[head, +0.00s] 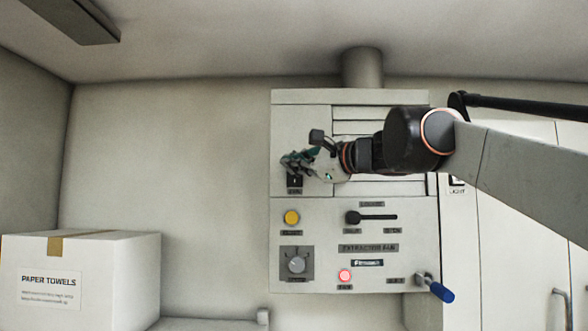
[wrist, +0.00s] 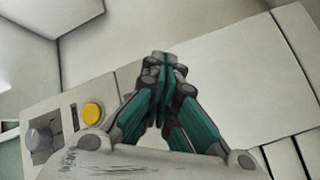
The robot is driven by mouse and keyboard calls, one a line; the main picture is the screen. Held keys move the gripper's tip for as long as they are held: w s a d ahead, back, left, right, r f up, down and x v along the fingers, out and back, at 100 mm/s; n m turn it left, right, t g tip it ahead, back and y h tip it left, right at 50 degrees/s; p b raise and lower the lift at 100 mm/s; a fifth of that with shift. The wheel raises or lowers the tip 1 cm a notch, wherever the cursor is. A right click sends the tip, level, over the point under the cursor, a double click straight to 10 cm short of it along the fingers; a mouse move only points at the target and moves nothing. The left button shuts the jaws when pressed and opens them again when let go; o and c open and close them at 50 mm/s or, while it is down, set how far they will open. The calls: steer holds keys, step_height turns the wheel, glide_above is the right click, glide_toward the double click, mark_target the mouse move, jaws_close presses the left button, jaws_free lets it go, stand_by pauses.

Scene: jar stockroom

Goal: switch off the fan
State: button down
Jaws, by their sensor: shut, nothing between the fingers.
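The extractor fan unit (head: 300,102) is a pale box on the wall, and its lower panel carries the label "EXTRACTOR FAN" (head: 368,248). The panel has a yellow button (head: 291,217), a grey rotary knob (head: 297,265), a black lever (head: 377,217) lying level, a red glowing button or lamp (head: 345,275) and a blue-handled lever (head: 441,292). A small black switch (head: 294,182) sits at the upper left. My gripper (head: 286,162) is shut and empty in front of the upper left, just above that switch. The wrist view shows the closed fingertips (wrist: 160,58), with the yellow button (wrist: 93,113) and knob (wrist: 40,135) at left.
A duct (head: 362,68) rises from the unit. A paper towels box (head: 110,285) stands at lower left. Tall cabinets (head: 515,270) and a "LIGHT" plate (head: 457,186) are at right. The wall left of the unit is bare.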

steer(key=shift+w+r, duration=0.1)
steer(key=shift+w, duration=0.05)
steer(key=shift+w+p, duration=0.3)
steer(key=shift+w, duration=0.35)
stand_by(0.7)
steer(key=shift+s, duration=0.2)
steer(key=shift+s, duration=0.7)
steer(key=shift+w, duration=0.1)
steer(key=s, duration=0.5)
steer(key=shift+s+f+b, duration=0.1)
steer(key=shift+f+b, duration=0.2)
steer(key=shift+f, duration=0.1)
